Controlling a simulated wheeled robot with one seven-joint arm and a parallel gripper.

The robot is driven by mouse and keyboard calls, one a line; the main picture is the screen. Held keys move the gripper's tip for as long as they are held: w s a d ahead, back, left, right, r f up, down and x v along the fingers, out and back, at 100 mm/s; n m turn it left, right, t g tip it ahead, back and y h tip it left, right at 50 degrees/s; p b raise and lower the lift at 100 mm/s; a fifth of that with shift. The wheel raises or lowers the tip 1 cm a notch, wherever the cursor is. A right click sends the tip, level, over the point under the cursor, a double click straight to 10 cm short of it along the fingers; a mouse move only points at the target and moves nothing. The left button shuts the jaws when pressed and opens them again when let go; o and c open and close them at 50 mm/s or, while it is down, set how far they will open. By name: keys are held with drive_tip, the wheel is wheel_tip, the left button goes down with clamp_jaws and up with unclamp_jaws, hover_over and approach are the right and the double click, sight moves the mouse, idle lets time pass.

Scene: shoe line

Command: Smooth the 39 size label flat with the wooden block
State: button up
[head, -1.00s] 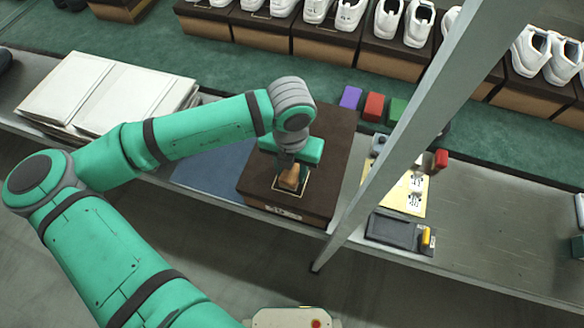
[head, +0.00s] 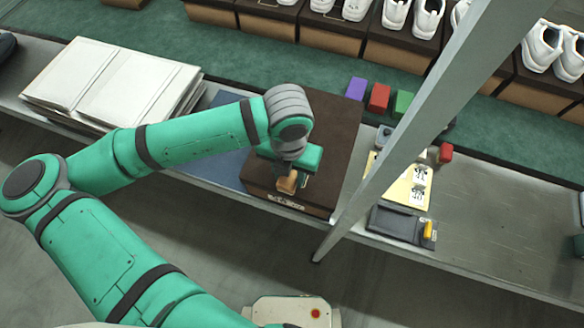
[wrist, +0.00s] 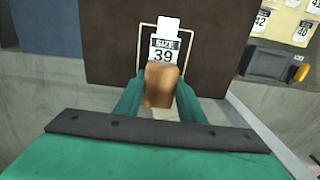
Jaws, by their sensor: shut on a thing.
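My gripper (head: 290,176) is shut on the wooden block (head: 287,183), above the near part of the dark brown shoe box (head: 331,124). In the wrist view the block (wrist: 161,84) sits between the green fingers of my gripper (wrist: 158,94). The white 39 size label (wrist: 164,48) lies on the box top, inside a thin pale outline, just beyond the block. The block hides the label's lower edge; whether it touches the label I cannot tell. A plain white tab (wrist: 168,24) shows at the label's top end. In the head view the arm hides the label.
Right of the box is a yellow label sheet (head: 408,190) with several size labels, and a dark tray (head: 400,225) with a yellow piece. Purple, red and green blocks (head: 378,97) stand behind. A grey post (head: 420,110) crosses in front. White papers (head: 110,80) lie left.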

drive_tip(key=shift+f, duration=0.1)
drive_tip(key=shift+w+d, duration=0.15)
drive_tip(key=shift+w, duration=0.15)
drive_tip(key=shift+w+d, duration=0.25)
drive_tip(key=shift+w, duration=0.5)
drive_tip(key=shift+w+d, duration=0.25)
drive_tip(key=shift+w, duration=0.5)
drive_tip(key=shift+w+r, duration=0.15)
drive_tip(key=shift+r, duration=2.25)
drive_tip(key=shift+d+r, duration=0.1)
drive_tip(key=shift+r, duration=0.6)
